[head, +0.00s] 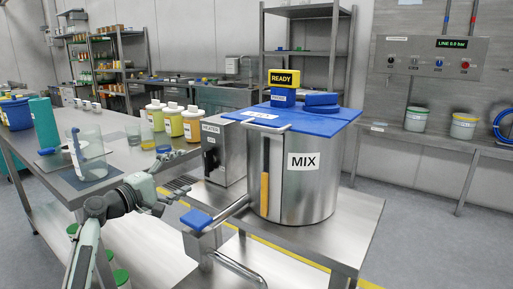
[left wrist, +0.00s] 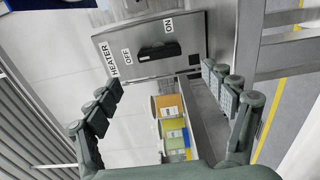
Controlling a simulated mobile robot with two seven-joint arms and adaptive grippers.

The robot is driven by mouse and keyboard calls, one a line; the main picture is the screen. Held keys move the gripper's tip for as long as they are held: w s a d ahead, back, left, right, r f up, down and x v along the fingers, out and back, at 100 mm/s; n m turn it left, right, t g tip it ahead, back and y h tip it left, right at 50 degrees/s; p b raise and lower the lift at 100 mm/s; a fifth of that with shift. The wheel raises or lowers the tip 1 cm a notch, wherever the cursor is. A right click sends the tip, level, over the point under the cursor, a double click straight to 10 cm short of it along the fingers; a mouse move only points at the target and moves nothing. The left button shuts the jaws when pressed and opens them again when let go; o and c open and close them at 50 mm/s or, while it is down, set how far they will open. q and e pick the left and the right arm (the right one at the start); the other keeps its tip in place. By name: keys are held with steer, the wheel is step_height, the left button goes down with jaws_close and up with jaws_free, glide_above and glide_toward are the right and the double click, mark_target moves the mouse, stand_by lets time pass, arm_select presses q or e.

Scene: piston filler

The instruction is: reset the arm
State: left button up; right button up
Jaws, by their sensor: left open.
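My left arm comes in from the left in the head view. Its gripper (head: 176,174) is open and empty, in the air between the left table and the steel heater box (head: 228,150). In the left wrist view the two fingers stand wide apart with nothing between them (left wrist: 160,78). The steel MIX vessel (head: 318,190) stands right of the heater, with a blue lid (head: 335,117) and a yellow READY display (head: 284,78). My right gripper is not in view.
A pipe with a blue-topped block (head: 196,219) juts from the vessel's stand, close right of my arm. A wall panel (head: 430,55) reads LINE 0.0 bar.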

mark_target(205, 161)
arm_select(q)
steer(key=x, duration=0.7)
steer(key=shift+w+d, duration=0.15)
steer(key=shift+w, duration=0.05)
